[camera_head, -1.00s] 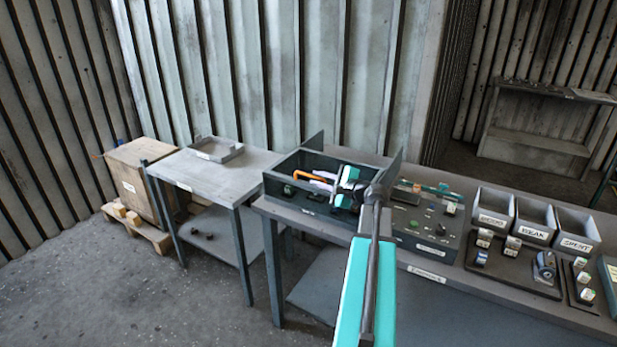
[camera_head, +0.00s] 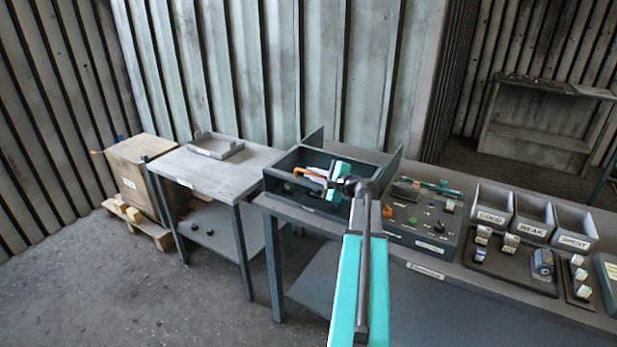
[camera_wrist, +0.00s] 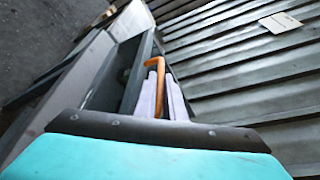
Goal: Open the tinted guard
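I cannot clearly make out the tinted guard. The grey control panel (camera_head: 420,236) on the bench carries several small knobs and buttons. A small orange piece (camera_head: 387,211) shows at its left edge; I cannot tell whether this is the guard. My gripper (camera_head: 328,182) is over the dark open box left of the panel, apart from the panel. My arm hides part of the panel's left side.
Grey bins (camera_head: 492,206) labelled GOOD, WEAK and SPENT stand right of the panel. A side table (camera_head: 250,165) stands left.

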